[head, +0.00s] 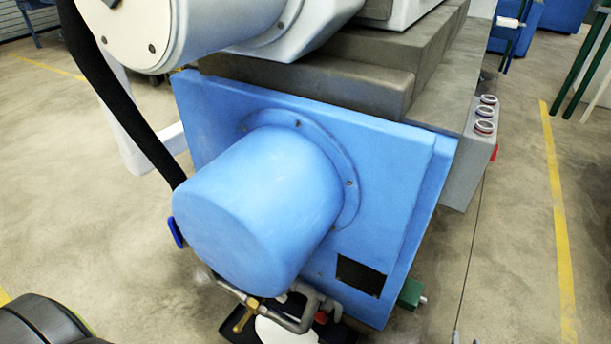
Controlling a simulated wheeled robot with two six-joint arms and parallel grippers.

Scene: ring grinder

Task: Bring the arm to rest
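The ring grinder is a large machine with a blue front panel (395,150) and a blue rounded cylindrical housing (255,210) that sticks out toward me. My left gripper is not in view.
A grey box with round buttons (485,115) is on the machine's right side. Pipes with a brass valve (245,318) and a green block (411,293) sit low at the front. Open concrete floor (515,230) lies to the right, with a yellow line (562,240).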

